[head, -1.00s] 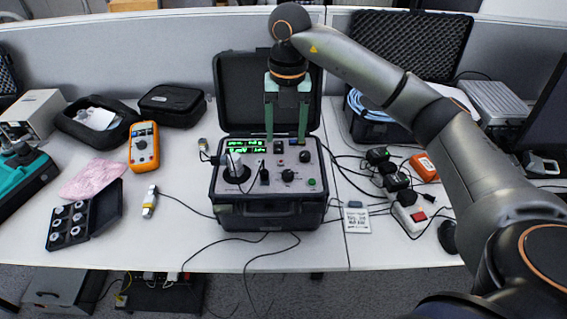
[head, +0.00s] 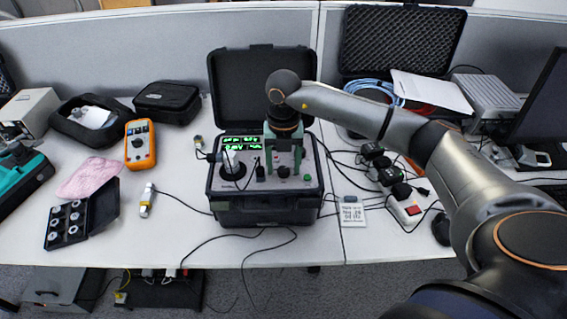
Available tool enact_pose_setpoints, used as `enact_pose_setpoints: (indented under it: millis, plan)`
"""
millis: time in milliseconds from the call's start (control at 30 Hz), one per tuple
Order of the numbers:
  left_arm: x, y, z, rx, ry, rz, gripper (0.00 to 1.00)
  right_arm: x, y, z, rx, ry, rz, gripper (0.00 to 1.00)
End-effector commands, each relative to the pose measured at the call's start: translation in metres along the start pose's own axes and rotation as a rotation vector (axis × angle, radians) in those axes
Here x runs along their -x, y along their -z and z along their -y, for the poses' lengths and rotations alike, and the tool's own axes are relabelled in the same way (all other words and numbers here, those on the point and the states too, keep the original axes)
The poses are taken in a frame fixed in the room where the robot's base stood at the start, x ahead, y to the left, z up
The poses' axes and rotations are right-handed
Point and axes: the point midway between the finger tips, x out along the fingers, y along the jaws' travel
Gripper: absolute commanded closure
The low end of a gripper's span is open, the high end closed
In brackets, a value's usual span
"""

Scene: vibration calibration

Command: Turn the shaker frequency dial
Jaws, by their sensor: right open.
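The shaker unit (head: 265,208) is a black open case on the table with a grey panel, a green lit display (head: 240,143) and a round shaker head (head: 232,165) at the panel's left. A black dial (head: 283,172) sits at the panel's centre right, with a green button (head: 307,178) to its right. My right gripper (head: 283,168) points down over the panel, its two green fingers apart on either side of the dial. I cannot tell whether the fingers touch it. My left gripper is not in view.
The case's raised lid (head: 262,75) stands behind the gripper. An orange multimeter (head: 140,145) and a black tray of round parts (head: 78,220) lie left. A power strip (head: 403,205) and cables lie right. Bare table shows in front of the case.

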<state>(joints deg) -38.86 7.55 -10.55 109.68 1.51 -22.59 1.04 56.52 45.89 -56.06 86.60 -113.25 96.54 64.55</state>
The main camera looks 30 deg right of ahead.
Motion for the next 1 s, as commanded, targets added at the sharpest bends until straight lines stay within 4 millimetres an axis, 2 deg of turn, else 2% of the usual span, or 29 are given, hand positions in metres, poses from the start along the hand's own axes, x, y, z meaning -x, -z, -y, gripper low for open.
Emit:
enact_pose_setpoints:
  millis: [167, 767, 1000]
  plan:
    - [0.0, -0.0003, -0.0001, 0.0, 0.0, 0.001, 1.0, -0.0002, 0.0001, -0.0001, 0.0, 0.0, 0.0, 0.33]
    - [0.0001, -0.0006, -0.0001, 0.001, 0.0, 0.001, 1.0, 0.0003, 0.0001, -0.0001, 0.0, 0.0, -0.001, 1.0]
    - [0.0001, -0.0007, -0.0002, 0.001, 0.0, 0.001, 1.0, 0.0005, 0.0001, -0.0001, 0.001, 0.0, 0.0, 1.0]
